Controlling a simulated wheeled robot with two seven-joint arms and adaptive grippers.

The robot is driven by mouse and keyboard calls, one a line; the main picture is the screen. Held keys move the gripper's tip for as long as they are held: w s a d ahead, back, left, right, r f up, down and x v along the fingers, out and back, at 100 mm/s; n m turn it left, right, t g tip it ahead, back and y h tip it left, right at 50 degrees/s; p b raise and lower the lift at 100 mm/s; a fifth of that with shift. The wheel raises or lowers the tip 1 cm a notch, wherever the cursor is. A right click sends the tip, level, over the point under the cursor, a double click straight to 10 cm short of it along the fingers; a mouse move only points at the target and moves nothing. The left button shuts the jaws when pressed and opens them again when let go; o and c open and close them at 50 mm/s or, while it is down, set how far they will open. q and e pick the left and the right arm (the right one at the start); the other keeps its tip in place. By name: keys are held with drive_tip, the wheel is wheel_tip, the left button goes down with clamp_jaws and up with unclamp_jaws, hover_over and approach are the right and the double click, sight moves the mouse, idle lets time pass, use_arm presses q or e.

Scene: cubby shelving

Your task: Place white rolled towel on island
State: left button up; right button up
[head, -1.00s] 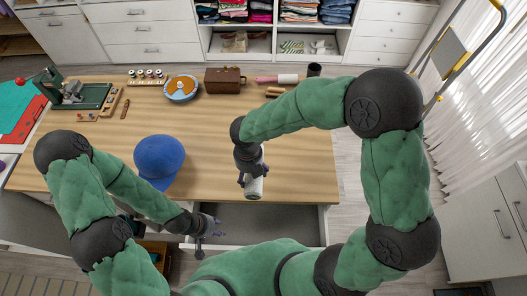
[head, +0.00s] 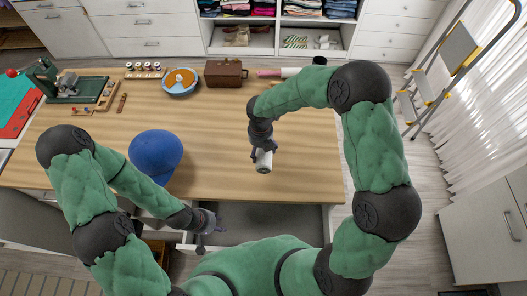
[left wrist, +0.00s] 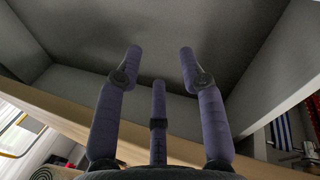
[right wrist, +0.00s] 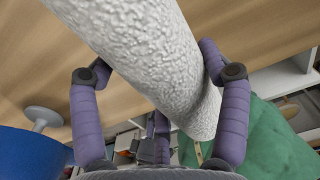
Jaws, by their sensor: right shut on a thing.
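The white rolled towel (head: 264,162) is in my right gripper (head: 262,150), over the front right part of the wooden-topped island (head: 215,125). In the right wrist view the towel (right wrist: 150,55) fills much of the picture, with purple fingers (right wrist: 155,90) on both sides of it. Whether its lower end touches the top cannot be told. My left gripper (head: 207,228) is low at the island's front, by the open drawer. The left wrist view shows its fingers (left wrist: 158,65) spread and empty before grey panels.
An open grey drawer (head: 270,220) juts from the island's front. A blue cap (head: 156,155) lies to the left. A decorated bowl (head: 181,82), brown box (head: 224,73) and green sewing machine (head: 70,90) stand farther back. The middle of the top is clear.

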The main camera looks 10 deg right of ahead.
drive_tip(key=w+f, duration=0.1)
drive_tip(key=w+d+f, duration=0.1)
drive_tip(key=f, duration=0.1)
drive_tip(key=shift+w+d+f, duration=0.2)
drive_tip(key=shift+w, duration=0.1)
drive_tip(key=f, duration=0.3)
drive_tip(key=shift+w+d+f+b, duration=0.1)
drive_tip(key=shift+w+f+b, duration=0.1)
drive_tip(key=shift+f+b, duration=0.15)
drive_tip(key=shift+r, duration=0.15)
drive_tip(key=shift+f, duration=0.2)
drive_tip(key=o, duration=1.2)
drive_tip(key=shift+r, duration=0.15)
wheel_tip(320, 180, up, 12)
drive_tip(key=shift+r+p, duration=0.1)
drive_tip(key=shift+p, duration=0.6)
